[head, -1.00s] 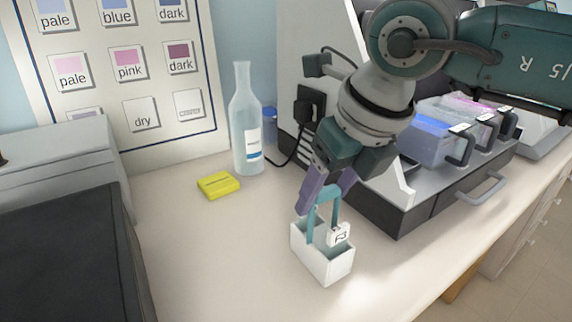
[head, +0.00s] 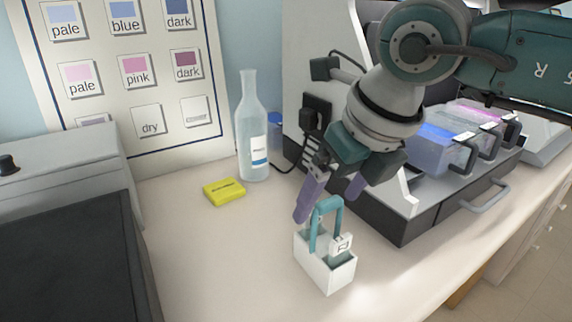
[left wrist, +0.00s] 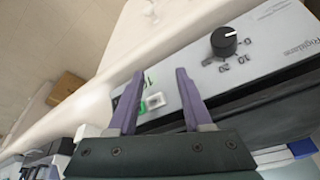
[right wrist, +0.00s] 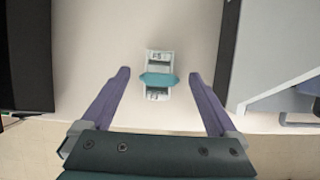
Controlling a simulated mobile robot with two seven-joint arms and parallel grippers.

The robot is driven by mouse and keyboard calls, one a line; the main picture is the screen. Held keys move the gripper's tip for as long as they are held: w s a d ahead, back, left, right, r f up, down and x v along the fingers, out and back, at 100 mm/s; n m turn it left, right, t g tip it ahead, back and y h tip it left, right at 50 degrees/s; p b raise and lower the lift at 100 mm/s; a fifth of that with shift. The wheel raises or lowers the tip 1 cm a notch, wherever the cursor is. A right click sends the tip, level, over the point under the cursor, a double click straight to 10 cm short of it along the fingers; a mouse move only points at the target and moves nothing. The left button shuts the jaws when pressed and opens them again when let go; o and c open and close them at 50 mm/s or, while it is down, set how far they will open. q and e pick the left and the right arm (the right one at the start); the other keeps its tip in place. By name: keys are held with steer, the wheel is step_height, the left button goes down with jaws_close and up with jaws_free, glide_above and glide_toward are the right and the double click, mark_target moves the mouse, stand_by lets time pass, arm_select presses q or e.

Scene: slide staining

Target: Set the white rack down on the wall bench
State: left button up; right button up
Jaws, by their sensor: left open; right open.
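The white rack (head: 325,264) with its teal handle (head: 327,214) and a small label stands upright on the wall bench (head: 215,270). My right gripper (head: 330,203) is open just above and behind the handle. In the right wrist view the rack (right wrist: 159,64) lies between and beyond the spread fingers (right wrist: 160,83), apart from both. My left gripper (left wrist: 155,88) is open and empty in the left wrist view, in front of a grey device with a black knob (left wrist: 224,41). The left arm does not show in the head view.
A yellow block (head: 224,191) and a clear bottle (head: 252,130) stand behind the rack. To the right is a machine with a dark base (head: 408,225) and several coloured baths. A grey and black device (head: 65,240) is at the left. Bench around the rack is clear.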

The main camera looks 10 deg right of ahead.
steer(key=p+v, duration=0.8)
steer(key=v, duration=0.2)
steer(key=s+a+r+m+y, duration=0.1)
steer(key=s+a+r+y, duration=0.3)
steer(key=a+r+y, duration=0.45)
steer(key=s+a+r+m+y, duration=0.1)
steer(key=s+a+r+y, duration=0.3)
steer(key=a, duration=0.8)
steer(key=w+d+r+m+t+y, duration=0.1)
steer(key=w+d+r+m+t, duration=0.15)
steer(key=r+m+t, duration=0.35)
steer(key=w+d+r+m+t, duration=0.2)
steer(key=d+r+m+t, duration=0.2)
steer(key=r+m+t, duration=0.25)
steer(key=d+f+m+g+h, duration=0.2)
steer(key=d+f+m+h, duration=1.2)
steer(key=d+m+h, duration=0.45)
steer(key=s+f+m+g+y, duration=0.3)
steer(key=s+f+m+g, duration=0.2)
steer(key=s+f+g, duration=0.6)
steer(key=s+f, duration=0.4)
steer(key=s, duration=0.3)
steer(key=shift+s+a+y+p, duration=0.2)
steer(key=shift+a+y+p, duration=0.1)
steer(key=shift+a+p, duration=0.1)
